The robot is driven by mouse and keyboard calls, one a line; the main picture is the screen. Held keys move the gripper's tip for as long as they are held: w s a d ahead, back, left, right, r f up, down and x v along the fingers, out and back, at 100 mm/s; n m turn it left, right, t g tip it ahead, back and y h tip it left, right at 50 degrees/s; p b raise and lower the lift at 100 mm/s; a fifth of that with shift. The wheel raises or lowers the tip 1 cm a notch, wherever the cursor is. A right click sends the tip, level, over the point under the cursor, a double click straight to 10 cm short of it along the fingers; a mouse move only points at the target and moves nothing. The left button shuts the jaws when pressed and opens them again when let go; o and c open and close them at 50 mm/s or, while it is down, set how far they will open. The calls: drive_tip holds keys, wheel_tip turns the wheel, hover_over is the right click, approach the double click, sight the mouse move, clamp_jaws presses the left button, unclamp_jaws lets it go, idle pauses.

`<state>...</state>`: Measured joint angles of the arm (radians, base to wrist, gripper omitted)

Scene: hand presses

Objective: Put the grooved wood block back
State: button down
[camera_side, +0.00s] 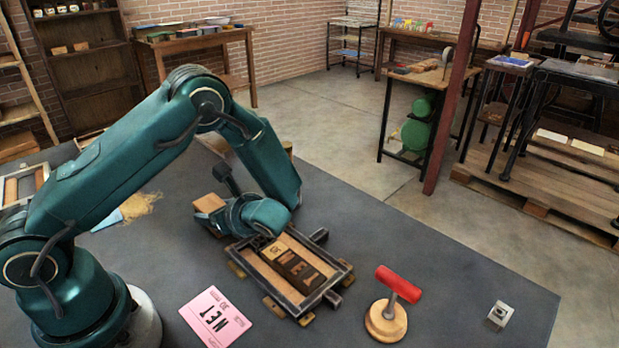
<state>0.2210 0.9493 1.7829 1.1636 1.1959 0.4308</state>
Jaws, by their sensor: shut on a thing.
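My gripper (224,214) is at the left end of my wrist, low over the dark table, partly hidden by my arm. It is shut on a brown wood block (208,203), just left of the far end of a dark metal frame (335,273). Only part of the block shows, and I cannot make out its grooves or whether it touches the table. Inside the frame a row of letter blocks (298,268) lies on a wooden bed, several dark and one lighter at the far end, close to my wrist.
A pink card (217,317) with printed letters lies in front of the frame. A red-headed tool on a round wooden base (386,322) stands to the right, and a small metal block (500,314) is farther right. The table (430,270) is clear between and behind these.

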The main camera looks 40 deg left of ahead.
drive_tip(key=shift+c, duration=0.6)
unclamp_jaws()
drive_tip(key=shift+f, duration=0.1)
